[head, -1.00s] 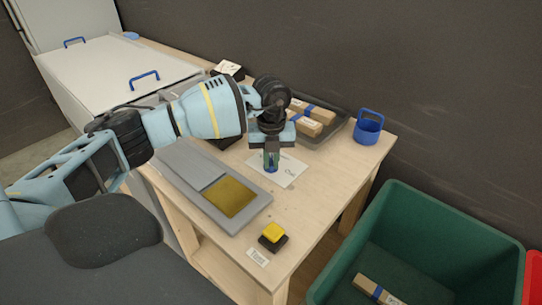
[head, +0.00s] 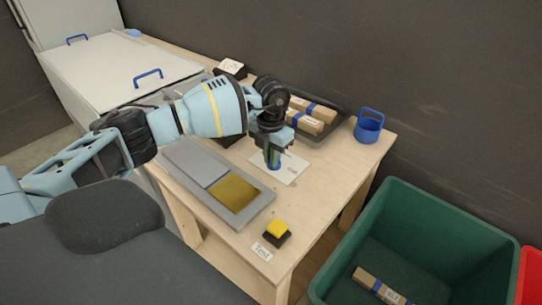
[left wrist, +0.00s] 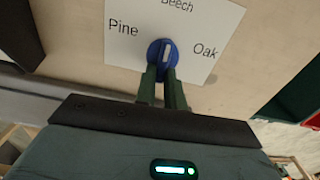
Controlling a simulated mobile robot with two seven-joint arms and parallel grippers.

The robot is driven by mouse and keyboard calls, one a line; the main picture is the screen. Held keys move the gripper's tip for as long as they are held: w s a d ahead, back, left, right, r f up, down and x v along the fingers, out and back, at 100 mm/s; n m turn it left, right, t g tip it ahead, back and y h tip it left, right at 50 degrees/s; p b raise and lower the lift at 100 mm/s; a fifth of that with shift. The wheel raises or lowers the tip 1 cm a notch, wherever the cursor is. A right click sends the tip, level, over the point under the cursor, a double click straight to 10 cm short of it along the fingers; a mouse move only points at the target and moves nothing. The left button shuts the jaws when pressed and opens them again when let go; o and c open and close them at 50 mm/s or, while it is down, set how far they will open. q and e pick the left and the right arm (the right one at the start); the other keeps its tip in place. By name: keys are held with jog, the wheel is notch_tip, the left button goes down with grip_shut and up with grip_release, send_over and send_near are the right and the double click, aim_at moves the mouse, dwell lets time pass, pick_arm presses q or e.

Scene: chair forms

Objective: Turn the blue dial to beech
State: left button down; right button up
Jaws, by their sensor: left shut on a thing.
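The blue dial (left wrist: 162,47) sits on a white card (left wrist: 212,25) marked Pine, Beech and Oak in the left wrist view. Its pale pointer mark runs roughly up the picture, toward the Beech side; the exact aim is hard to tell. My left gripper (left wrist: 164,75) is shut on the dial, its two green fingers at the dial's near part. In the head view my left gripper (head: 272,160) reaches down to the card (head: 292,169), and the dial is mostly hidden by the fingers. My right gripper is not in view.
A grey tray (head: 340,128) with wrapped packets and a blue holder (head: 368,127) stand behind. A grey panel with a gold plate (head: 233,193) and a yellow button (head: 278,229) lie in front. A green bin (head: 420,215) is at right.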

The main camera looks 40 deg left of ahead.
pick_arm(q)
jog(key=shift+m, duration=0.3)
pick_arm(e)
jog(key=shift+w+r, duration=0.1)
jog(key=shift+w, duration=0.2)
pick_arm(q)
jog(key=c, duration=1.5)
grip_release()
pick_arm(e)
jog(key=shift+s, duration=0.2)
pick_arm(q)
jog(key=shift+r, duration=0.1)
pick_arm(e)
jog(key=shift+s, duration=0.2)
pick_arm(q)
jog(key=shift+r, duration=0.3)
notch_tip(320, 180, up, 6)
jog(key=shift+r, duration=0.5)
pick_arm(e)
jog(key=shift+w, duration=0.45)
